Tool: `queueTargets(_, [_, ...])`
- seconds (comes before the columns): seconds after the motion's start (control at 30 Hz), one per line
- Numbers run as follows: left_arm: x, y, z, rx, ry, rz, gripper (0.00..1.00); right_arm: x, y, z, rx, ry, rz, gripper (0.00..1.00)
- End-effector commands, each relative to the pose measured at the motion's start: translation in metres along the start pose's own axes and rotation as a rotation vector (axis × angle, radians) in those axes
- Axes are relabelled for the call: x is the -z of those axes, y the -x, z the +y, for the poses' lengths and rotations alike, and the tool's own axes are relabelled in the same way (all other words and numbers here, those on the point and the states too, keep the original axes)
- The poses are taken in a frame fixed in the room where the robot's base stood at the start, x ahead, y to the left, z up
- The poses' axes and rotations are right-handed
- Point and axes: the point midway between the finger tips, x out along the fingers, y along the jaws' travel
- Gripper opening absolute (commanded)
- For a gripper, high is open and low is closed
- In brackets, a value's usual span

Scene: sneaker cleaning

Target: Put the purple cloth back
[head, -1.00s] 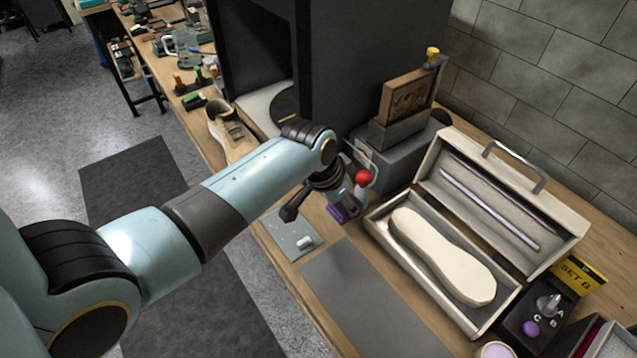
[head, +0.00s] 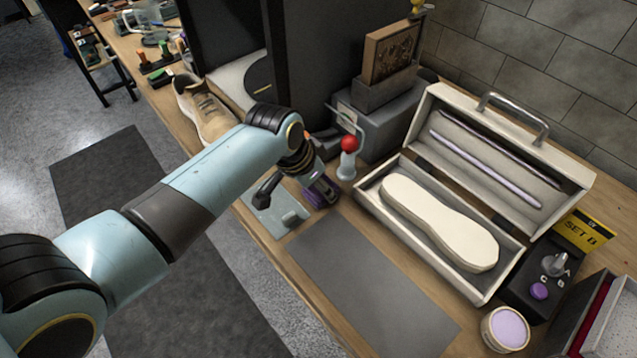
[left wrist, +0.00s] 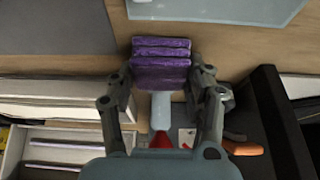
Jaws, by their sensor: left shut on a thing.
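The purple cloth (left wrist: 161,62) is a folded stack between the two fingers of my left gripper (left wrist: 163,75) in the left wrist view. My left gripper is shut on it. In the head view the cloth (head: 321,194) shows at the tip of my left gripper (head: 312,188), low over the wooden bench and beside a pale glass-like plate (head: 276,213). I cannot tell if the cloth touches the bench. My right gripper is in neither view.
A red-topped lever (head: 348,158) stands just right of my gripper. An open white case (head: 373,216) with a cream sole form lies further right. A flat grey mat (head: 365,282) lies in front. A beige sneaker (head: 203,108) sits behind the arm.

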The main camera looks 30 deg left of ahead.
Motion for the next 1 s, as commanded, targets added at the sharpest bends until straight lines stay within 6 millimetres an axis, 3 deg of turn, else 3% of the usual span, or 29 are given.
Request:
queueTargets(0.03, [-0.001,-0.002,0.000,0.000,0.000,0.000,0.53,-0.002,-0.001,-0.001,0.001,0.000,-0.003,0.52])
queueTargets(0.2, [0.000,-0.001,0.000,0.000,0.000,0.000,0.75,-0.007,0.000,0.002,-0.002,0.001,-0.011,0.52])
queueTargets(0.57, [0.001,0.005,0.000,0.000,0.000,0.000,0.75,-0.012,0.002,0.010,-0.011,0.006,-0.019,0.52])
queueTargets(0.67, [0.001,0.019,0.000,0.001,0.000,0.001,0.75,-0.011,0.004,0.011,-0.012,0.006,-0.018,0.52])
queueTargets(1.0, [0.001,0.093,0.000,0.001,0.000,0.003,0.75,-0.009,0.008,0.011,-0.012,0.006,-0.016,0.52])
